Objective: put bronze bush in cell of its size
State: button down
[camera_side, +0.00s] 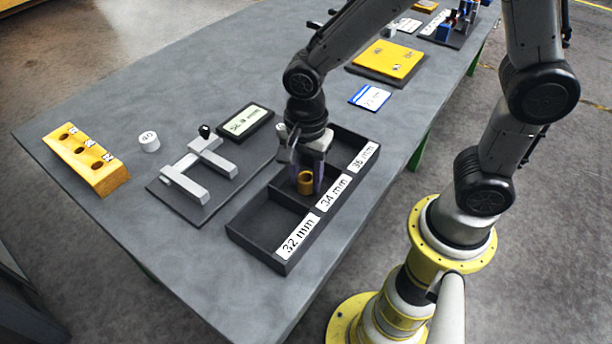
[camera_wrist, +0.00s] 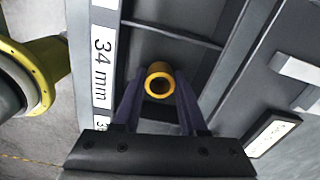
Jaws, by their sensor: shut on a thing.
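The bronze bush (camera_side: 305,182) is a short yellow-gold ring. My gripper (camera_side: 308,178) is shut on it and holds it upright, pointing down. The bush also shows in the wrist view (camera_wrist: 159,84), bore facing the camera, between the dark fingers. The dark tray (camera_side: 257,250) has three cells in a row with white labels: 32 mm (camera_side: 297,234), 34 mm (camera_side: 333,190) and a third, seemingly 36 mm (camera_side: 364,157). The bush is at the middle cell, beside the 34 mm label (camera_wrist: 103,65). I cannot tell its exact height over the cell floor. My gripper partly hides the far cell.
Left of the tray are a grey measuring fixture (camera_side: 200,172), a display (camera_side: 245,122) with unclear digits, a white cylinder (camera_side: 149,141) and a yellow block with holes (camera_side: 87,158). A yellow plate (camera_side: 387,60) and a blue-edged card (camera_side: 370,96) lie farther back.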

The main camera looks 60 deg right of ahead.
aim_at(306, 178)
jog(key=shift+f, duration=0.25)
jog(key=shift+c, duration=2.2)
grip_release()
jog(key=shift+r, duration=0.1)
notch_tip(306, 178, up, 12)
jog(key=s+d+r+n+t, duration=0.3)
jog(key=s+d+n+t, duration=0.2)
jog(key=s+d+n, duration=0.5)
jog(key=shift+s+d+n+t, duration=0.25)
jog(key=shift+s+n, duration=0.45)
jog(key=shift+n, duration=2.4)
